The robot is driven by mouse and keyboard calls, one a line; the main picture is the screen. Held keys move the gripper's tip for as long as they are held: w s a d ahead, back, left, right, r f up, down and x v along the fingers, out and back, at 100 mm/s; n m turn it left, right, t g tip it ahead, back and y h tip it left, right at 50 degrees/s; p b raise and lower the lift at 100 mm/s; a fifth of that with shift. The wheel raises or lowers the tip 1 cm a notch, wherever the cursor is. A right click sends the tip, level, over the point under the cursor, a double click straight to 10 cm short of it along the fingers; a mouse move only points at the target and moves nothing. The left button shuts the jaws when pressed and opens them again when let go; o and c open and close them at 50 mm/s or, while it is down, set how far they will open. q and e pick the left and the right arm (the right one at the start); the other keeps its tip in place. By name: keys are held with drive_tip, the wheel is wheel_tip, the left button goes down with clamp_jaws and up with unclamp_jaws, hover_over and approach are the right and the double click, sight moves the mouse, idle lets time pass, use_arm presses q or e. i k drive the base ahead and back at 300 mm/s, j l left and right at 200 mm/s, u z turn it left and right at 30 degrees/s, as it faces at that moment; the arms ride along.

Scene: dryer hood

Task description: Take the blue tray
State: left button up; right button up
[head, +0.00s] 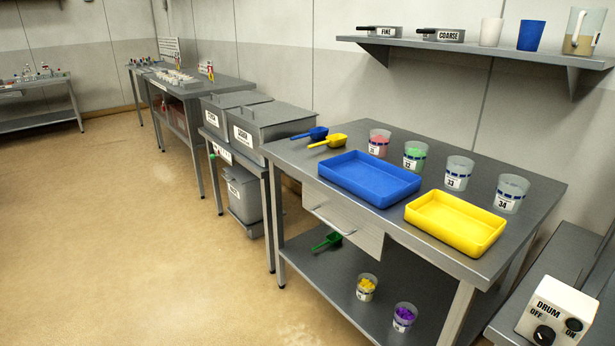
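The blue tray (369,180) is a shallow, rectangular, empty tray. It lies flat on the grey metal table (484,187) in the right half of the head view, near the table's front edge above the drawer. A yellow tray (455,222) of similar shape lies to its right with a small gap between them. Neither of my grippers shows in the head view.
Several numbered cups, such as cup 32 (415,156), stand behind the trays. A blue scoop (312,134) and a yellow scoop (330,141) lie left of the blue tray. A drum control box (556,312) is at the lower right. Open floor (130,240) lies left.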

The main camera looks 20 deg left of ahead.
sight(382, 183)
drive_tip(key=u, duration=0.35)
drive_tip(key=z, duration=0.45)
drive_tip(key=j+z, duration=0.15)
drive_tip(key=z, duration=0.2)
drive_tip(key=i+j+z, duration=0.1)
drive_tip(key=z, duration=0.3)
drive_tip(key=j+z, duration=0.6)
drive_tip(key=j, duration=0.15)
drive_tip(key=j+z, duration=0.25)
drive_tip(key=j, duration=0.15)
drive_tip(key=k+j+z, duration=0.1)
drive_tip(key=j, duration=0.35)
drive_tip(key=k+j, duration=0.1)
drive_tip(key=j, duration=0.35)
drive_tip(key=k+j+z, duration=0.15)
drive_tip(key=j, duration=0.75)
drive_tip(key=k+z, duration=0.05)
